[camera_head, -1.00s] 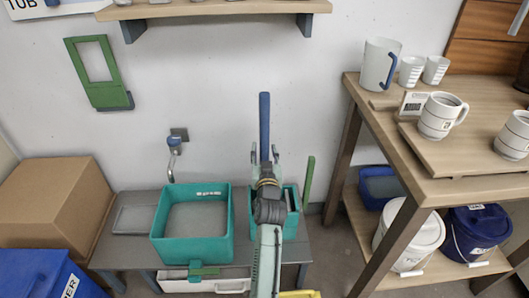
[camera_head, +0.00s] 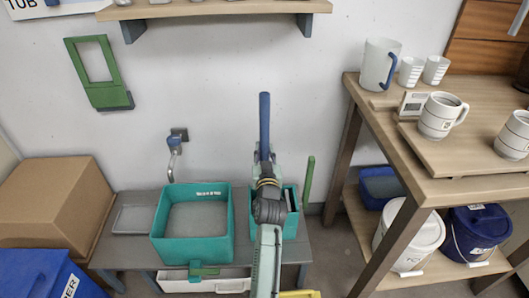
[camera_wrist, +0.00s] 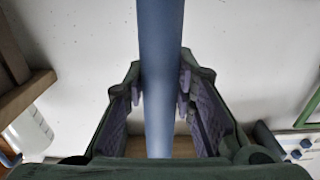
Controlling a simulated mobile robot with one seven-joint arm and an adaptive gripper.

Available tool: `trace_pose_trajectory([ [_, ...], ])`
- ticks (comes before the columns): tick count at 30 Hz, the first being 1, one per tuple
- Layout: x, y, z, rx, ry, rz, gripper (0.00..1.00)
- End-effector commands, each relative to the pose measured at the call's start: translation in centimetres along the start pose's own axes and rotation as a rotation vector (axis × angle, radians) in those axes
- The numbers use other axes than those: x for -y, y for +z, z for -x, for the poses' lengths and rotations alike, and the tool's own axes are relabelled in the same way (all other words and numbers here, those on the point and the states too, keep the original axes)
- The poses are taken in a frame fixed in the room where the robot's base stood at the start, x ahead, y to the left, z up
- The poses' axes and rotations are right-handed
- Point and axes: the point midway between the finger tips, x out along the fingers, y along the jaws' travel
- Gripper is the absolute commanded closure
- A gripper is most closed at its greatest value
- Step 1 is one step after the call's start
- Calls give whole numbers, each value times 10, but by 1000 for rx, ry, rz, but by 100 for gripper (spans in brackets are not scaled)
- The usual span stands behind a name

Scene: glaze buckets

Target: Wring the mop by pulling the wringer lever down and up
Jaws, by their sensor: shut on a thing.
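A blue upright bar (camera_head: 264,118), apparently the wringer lever, rises in front of the wall above the right-hand teal bucket (camera_head: 289,222). My gripper (camera_head: 265,163) is shut on its lower part. In the wrist view the blue bar (camera_wrist: 160,45) runs between the two fingers of my gripper (camera_wrist: 160,88), with the pads at its sides. My arm hides much of the bucket and the bar's lower end. A thin green bar (camera_head: 308,184) stands at the bucket's right side. I cannot make out a mop head.
A wide teal basin (camera_head: 156,235) stands left of the bucket on a low grey bench (camera_head: 240,259). A wall tap (camera_head: 174,145) is above it. A wooden table (camera_head: 452,186) with mugs is at the right. A cardboard box (camera_head: 50,205) is at the left.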

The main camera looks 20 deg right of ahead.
Motion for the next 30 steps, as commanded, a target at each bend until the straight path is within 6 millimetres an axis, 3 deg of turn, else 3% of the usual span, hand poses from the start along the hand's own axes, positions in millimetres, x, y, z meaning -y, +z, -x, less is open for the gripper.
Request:
trace_pose_trajectory([
  [17, -1, -5, 0, -4, 1, 0, 98],
  [30, -12, -4, 0, -4, 1, 0, 98],
])
